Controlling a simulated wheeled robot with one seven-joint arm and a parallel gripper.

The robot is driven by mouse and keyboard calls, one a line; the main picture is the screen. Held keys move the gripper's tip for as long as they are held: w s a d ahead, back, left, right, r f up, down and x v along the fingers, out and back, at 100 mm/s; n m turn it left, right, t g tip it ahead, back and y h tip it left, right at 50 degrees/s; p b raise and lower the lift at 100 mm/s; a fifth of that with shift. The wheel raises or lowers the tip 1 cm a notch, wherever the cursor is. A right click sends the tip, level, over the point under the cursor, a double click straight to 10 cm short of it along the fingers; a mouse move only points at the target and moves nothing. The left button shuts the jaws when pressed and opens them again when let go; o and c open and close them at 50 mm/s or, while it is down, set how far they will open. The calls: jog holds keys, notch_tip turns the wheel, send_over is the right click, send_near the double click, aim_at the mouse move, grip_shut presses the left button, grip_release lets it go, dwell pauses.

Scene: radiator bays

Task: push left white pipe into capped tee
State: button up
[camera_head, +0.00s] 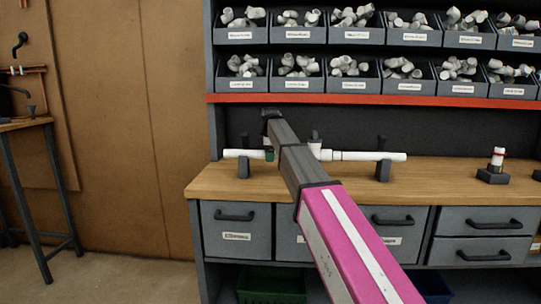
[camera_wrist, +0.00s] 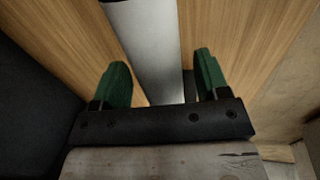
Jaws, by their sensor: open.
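The left white pipe (camera_head: 241,153) lies level above the bench on a dark support post. A white tee (camera_head: 316,149) with a dark cap on top shows to its right, partly hidden behind my arm. A longer white pipe (camera_head: 372,156) runs right from the tee. My gripper (camera_wrist: 160,85) is open, its green fingers on either side of a white pipe (camera_wrist: 150,45) in the wrist view. I cannot tell whether the fingers touch it. In the head view my arm hides whether the left pipe meets the tee.
The wooden bench top (camera_head: 440,178) has grey drawers below. A red-edged shelf (camera_head: 370,99) with bins of fittings hangs above. A second support post (camera_head: 383,168) stands under the right pipe. A small stand with a white fitting (camera_head: 497,158) is at the right.

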jog(key=shift+c, duration=0.3)
jog(key=c, duration=1.2)
jog(key=shift+s+d, duration=0.1)
jog(key=shift+d, duration=1.9)
jog(key=o, duration=1.3)
jog(key=shift+c, duration=0.2)
jog(key=r, duration=0.3)
jog(key=s+r, duration=0.1)
jog(key=r, duration=0.5)
jog(key=shift+s+r, duration=0.15)
jog(key=shift+s, duration=0.2)
jog(key=shift+s+r, duration=0.2)
jog(key=shift+r, duration=0.45)
